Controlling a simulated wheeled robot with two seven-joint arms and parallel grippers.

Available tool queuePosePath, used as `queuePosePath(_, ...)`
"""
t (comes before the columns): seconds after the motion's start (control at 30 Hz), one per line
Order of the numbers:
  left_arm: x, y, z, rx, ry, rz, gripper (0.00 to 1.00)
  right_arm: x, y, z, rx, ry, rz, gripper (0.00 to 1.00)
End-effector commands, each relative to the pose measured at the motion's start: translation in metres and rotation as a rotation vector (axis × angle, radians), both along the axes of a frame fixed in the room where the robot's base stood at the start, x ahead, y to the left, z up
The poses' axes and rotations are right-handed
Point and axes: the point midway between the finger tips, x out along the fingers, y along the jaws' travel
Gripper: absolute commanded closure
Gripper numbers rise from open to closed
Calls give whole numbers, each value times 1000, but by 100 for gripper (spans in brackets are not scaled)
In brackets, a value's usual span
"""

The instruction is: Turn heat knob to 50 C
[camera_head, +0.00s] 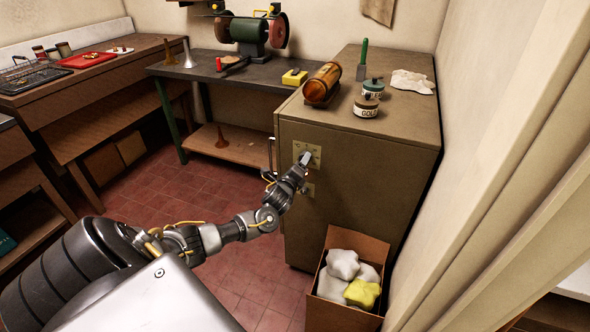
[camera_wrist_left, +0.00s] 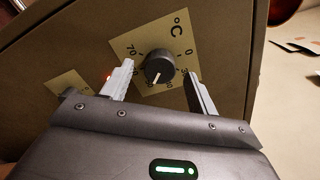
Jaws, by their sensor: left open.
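The heat knob (camera_wrist_left: 159,67) is a round black dial with a pale pointer line, on a brass-coloured plate (camera_wrist_left: 128,47) marked °C. In the wrist view the plate is tilted, with 70 and 0 readable and some numbers partly hidden. The pointer points toward the lower part of the scale; I cannot read its exact value. My left gripper (camera_wrist_left: 158,85) is open, its two fingers apart on either side of the knob. I cannot tell whether they touch it. In the head view my left gripper (camera_head: 304,160) is at the plate (camera_head: 313,148) on the cabinet front and hides the knob. My right gripper is not in view.
The knob plate is on a brown cabinet (camera_head: 350,210) with a vertical handle (camera_head: 271,153). A second small plate (camera_head: 309,190) is below. A box (camera_head: 318,306) of rags stands at the cabinet's foot. Jars and an amber cylinder (camera_head: 323,80) sit on top. A workbench (camera_head: 205,66) is behind.

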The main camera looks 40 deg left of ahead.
Motion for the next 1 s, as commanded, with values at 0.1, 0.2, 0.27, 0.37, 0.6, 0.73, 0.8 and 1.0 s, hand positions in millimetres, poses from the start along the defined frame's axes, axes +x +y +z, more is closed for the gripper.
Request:
queuePosePath(0.1, -23, -8, -2, -2, 3, -4, 41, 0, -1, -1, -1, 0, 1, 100)
queuePosePath(0.2, -42, -15, -2, -2, 4, -3, 41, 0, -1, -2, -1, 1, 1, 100)
queuePosePath(0.27, -53, -19, -2, -2, 2, -4, 41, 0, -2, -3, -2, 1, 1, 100)
queuePosePath(0.37, -69, -24, -2, -2, 3, -2, 41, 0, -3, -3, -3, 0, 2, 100)
queuePosePath(0.6, -87, -30, -1, -1, 2, -1, 41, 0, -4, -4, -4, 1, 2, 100)
queuePosePath(0.73, -88, -30, 0, 0, 1, 0, 41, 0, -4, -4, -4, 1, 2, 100)
queuePosePath(0.8, -88, -30, 0, 0, 1, 0, 41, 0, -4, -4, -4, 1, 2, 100)
queuePosePath(1.0, -88, -31, 0, 0, 1, 0, 41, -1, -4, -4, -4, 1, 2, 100)
